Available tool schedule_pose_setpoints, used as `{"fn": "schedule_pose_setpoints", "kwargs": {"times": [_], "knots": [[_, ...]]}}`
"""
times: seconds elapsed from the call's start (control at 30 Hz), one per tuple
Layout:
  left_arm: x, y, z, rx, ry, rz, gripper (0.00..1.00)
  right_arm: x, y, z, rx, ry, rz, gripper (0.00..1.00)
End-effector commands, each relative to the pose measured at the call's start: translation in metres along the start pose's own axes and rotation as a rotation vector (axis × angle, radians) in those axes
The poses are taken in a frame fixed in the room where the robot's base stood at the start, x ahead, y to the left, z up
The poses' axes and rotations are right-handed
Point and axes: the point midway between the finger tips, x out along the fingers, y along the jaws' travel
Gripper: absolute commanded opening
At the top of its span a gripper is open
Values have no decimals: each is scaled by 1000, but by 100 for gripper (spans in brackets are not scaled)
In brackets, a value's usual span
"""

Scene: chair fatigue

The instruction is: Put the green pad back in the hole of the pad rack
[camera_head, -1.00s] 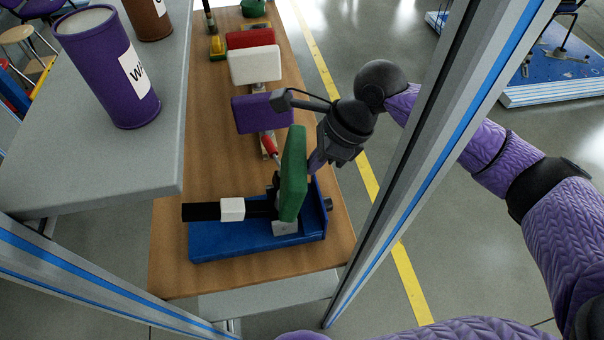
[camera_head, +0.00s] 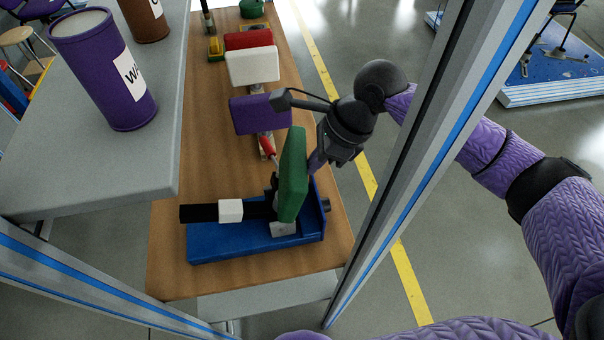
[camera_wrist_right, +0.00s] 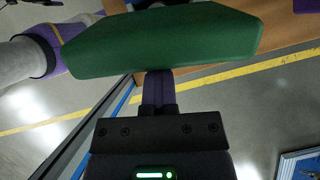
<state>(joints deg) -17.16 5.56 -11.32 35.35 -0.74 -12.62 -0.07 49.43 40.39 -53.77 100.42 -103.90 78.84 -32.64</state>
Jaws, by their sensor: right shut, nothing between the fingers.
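The green pad (camera_head: 292,175) stands upright on the blue-based fixture (camera_head: 215,248) at the near end of the wooden table, beside a black bar with a white block. My right gripper (camera_head: 314,164) is shut and empty, with its fingertips close to the pad's right face. In the right wrist view the green pad (camera_wrist_right: 165,38) spans the top, and my shut purple fingers (camera_wrist_right: 157,85) reach to its edge. I cannot tell whether they touch it. A row of red (camera_head: 249,40), white (camera_head: 254,66) and purple (camera_head: 259,114) pads stands farther back. No empty rack hole is clearly visible. My left gripper is out of view.
A grey table (camera_head: 90,190) on the left carries a purple can (camera_head: 104,70) and a brown can (camera_head: 147,18). A red-handled tool (camera_head: 267,146) lies between the purple pad and the fixture. A metal frame post (camera_head: 430,170) stands right of the wooden table (camera_head: 205,130).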

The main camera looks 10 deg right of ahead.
Motion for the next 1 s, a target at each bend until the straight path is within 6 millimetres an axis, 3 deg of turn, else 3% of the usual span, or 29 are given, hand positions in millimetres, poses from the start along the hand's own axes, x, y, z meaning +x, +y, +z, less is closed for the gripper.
{"fn": "schedule_pose_setpoints", "kwargs": {"times": [0.27, 1.0], "knots": [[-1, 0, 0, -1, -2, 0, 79, -2, 0, 1, 0, -1, -1, 0], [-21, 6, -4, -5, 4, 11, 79, -38, 0, 1, 0, 0, -2, 0]]}}
